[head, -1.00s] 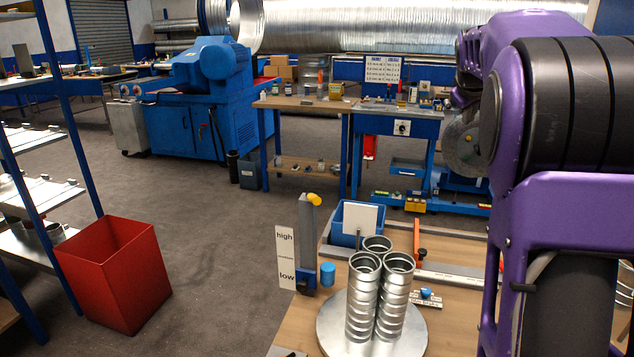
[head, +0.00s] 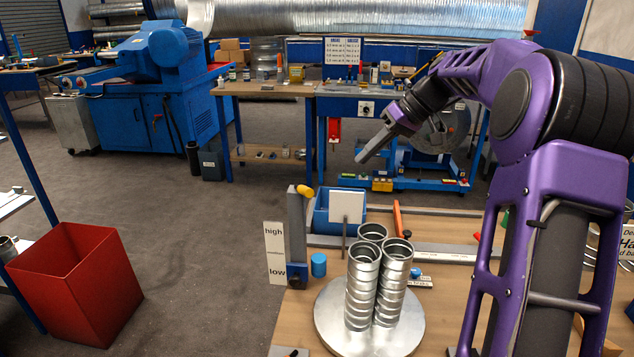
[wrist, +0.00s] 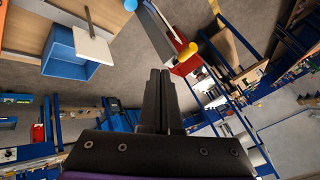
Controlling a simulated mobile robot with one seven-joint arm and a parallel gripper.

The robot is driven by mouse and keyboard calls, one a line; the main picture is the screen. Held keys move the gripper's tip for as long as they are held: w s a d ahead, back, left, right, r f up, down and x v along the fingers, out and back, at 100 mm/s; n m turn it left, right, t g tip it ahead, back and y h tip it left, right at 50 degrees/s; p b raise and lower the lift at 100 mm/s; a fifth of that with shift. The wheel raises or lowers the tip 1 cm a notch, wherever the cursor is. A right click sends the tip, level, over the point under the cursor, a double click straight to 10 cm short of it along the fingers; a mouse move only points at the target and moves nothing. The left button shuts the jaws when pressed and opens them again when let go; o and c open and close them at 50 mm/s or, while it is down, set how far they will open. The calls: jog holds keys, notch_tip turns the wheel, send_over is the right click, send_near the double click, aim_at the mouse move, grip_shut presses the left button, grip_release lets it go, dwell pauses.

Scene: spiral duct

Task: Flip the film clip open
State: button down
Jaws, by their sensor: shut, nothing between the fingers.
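My gripper (head: 362,158) is shut and empty. It hangs in the air at the end of the outstretched arm, fingers pointing down and left, apart from everything. In the wrist view its two dark fingers (wrist: 160,78) lie together. I cannot pick out a film clip with certainty in either view. On the table, a grey post (head: 296,228) with a yellow knob (head: 305,191) stands by a high/low sign (head: 274,252). A white plate (head: 347,206) on a thin stem stands at a blue bin (head: 322,222); the plate also shows in the wrist view (wrist: 92,45).
Several metal duct pieces (head: 363,285) stand on a round plate (head: 330,305) on the wooden table (head: 450,310). A blue cylinder (head: 319,265) and an orange-red handle (head: 397,219) are near. A red bin (head: 75,285) stands on the floor at left. Floor between is clear.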

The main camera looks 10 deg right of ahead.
aim_at(305, 191)
jog(key=w+a+f+b, duration=0.1)
jog(key=a+f, duration=0.6)
jog(key=a, duration=0.2)
jog(key=shift+w+a+f, duration=0.15)
jog(key=shift+w+a, duration=0.1)
jog(key=shift+w, duration=0.1)
